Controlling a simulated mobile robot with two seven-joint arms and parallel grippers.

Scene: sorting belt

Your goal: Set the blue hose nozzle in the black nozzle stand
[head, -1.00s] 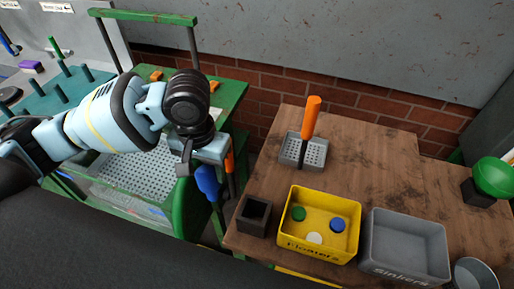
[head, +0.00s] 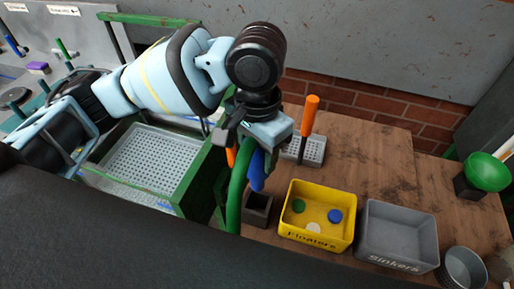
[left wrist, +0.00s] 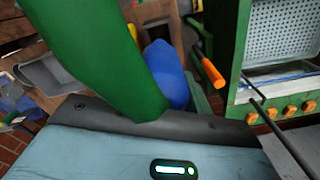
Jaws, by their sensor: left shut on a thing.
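My left gripper (head: 246,142) is shut on the blue hose nozzle (head: 257,171), which hangs below it roughly upright. The green hose (head: 237,195) runs down beside the nozzle. The black nozzle stand (head: 258,207) is a square, open-topped block at the table's left edge. In the head view the nozzle's lower end overlaps the stand's back rim; I cannot tell the height between them. In the left wrist view the hose (left wrist: 100,50) fills much of the left half, with the nozzle (left wrist: 166,75) behind it. The fingertips are mostly hidden. My right gripper is not in view.
A yellow bin (head: 318,240) with several discs stands right of the stand, then a grey bin (head: 397,237). A grey perforated block (head: 312,153) with an orange-handled tool (head: 309,116) is behind. A green-framed perforated tray (head: 150,160) stands left of the table.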

